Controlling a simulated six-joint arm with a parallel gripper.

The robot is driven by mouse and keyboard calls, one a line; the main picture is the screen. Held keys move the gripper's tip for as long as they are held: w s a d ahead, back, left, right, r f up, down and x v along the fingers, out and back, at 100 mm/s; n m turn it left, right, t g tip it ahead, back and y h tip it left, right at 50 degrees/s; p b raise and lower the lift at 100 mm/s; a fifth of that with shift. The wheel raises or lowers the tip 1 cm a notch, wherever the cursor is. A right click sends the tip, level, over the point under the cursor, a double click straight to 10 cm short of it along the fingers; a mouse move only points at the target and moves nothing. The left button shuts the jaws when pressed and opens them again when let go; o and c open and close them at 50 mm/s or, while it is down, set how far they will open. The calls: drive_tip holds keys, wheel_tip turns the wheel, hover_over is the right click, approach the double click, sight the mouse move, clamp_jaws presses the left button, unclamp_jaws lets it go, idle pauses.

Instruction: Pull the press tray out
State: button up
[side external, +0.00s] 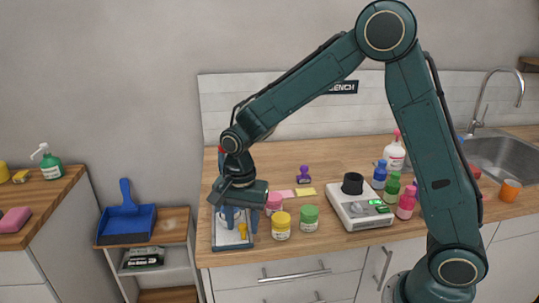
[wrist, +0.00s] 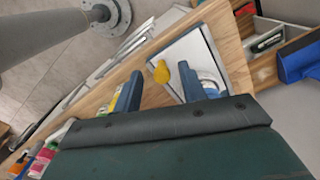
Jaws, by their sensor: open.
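The press shows at the counter's left front corner as a dark-edged base with a pale flat plate (side external: 230,243), partly covered by my gripper (side external: 241,222). A small yellow piece, probably the tray's pull (side external: 243,231), shows between the fingers. In the wrist view the yellow piece (wrist: 161,72) lies just past and between the two blue fingertips (wrist: 158,80), over the white plate (wrist: 188,52). My gripper is open, pointing down. Whether a finger touches the yellow piece, I cannot tell. A round whitish part (wrist: 209,85) is half hidden behind the right finger.
Jars with yellow (side external: 281,225), green (side external: 309,218) and pink (side external: 273,203) lids stand close right of my gripper. A scale (side external: 360,208) and several bottles (side external: 405,203) are farther right.

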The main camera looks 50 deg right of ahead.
wheel_tip(320, 180, up, 14)
drive_tip(key=shift+f, duration=0.2)
idle(0.4)
drive_tip(key=s+d+r+n+t, duration=0.1)
drive_tip(key=s+d+n+t, duration=0.1)
drive_tip(key=s+n, duration=0.4)
drive_tip(key=s+d+r+n+t, duration=0.1)
drive_tip(key=s+d+n+t, duration=0.2)
drive_tip(key=s+n, duration=0.4)
drive_tip(key=s+d, duration=0.1)
drive_tip(key=s, duration=0.8)
drive_tip(key=shift+s+d+r+t, duration=0.3)
